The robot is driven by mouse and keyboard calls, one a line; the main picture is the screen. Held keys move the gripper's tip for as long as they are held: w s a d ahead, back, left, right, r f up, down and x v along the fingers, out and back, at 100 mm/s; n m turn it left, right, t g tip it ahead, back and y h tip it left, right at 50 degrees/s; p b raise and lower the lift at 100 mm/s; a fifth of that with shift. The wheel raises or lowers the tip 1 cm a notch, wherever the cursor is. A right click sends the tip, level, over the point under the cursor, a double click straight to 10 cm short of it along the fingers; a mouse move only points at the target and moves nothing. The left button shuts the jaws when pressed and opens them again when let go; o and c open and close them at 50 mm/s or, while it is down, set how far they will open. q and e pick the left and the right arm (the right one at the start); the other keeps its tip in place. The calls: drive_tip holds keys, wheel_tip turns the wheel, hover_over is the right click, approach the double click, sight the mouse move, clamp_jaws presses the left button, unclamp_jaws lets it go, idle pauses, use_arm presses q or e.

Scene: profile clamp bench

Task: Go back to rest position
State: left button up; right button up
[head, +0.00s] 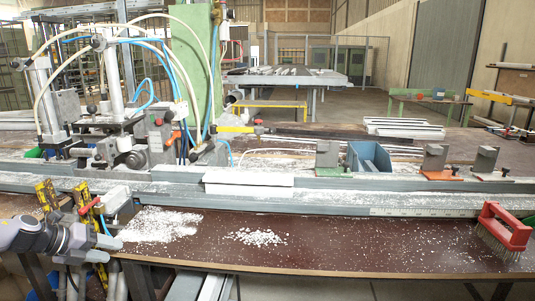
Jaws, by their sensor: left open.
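My left gripper (108,242) comes in low from the left edge of the head view. Its jaws are open, with blue showing on both fingers, and nothing is seen between them. It is over the front left part of the brown bench top (330,240), beside a patch of white chips (160,225). My right gripper is not in the head view.
A red-handled brush (504,228) stands at the bench's front right. A white profile piece (248,181) lies on the long grey rail (335,201). A clamp machine (128,145) with hoses rises behind my left gripper. The front middle is mostly clear, with scattered chips.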

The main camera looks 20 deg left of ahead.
use_arm(q)
drive_tip(key=s+d+f+n+t, duration=0.1)
drive_tip(key=s+d+f+n, duration=0.4)
drive_tip(key=d+f, duration=0.45)
drive_tip(key=s+d+f+n+t, duration=0.1)
drive_tip(key=s+d+f+n, duration=0.2)
drive_tip(key=d+f+n, duration=0.55)
drive_tip(key=s+d+n, duration=0.2)
drive_tip(key=d+n, duration=0.1)
drive_tip(key=d, duration=0.4)
drive_tip(key=s+d+f+n, duration=0.1)
drive_tip(key=d+n, duration=0.3)
drive_tip(key=d, duration=0.4)
drive_tip(key=s+d+n, duration=0.3)
drive_tip(key=d+n, duration=0.1)
drive_tip(key=d, duration=0.3)
drive_tip(key=shift+d+f+g+y+p, duration=0.2)
drive_tip(key=shift+g+y+p, duration=0.1)
drive_tip(key=shift+g+p, duration=0.1)
drive_tip(key=shift+c, duration=0.4)
drive_tip(key=shift+a, duration=0.1)
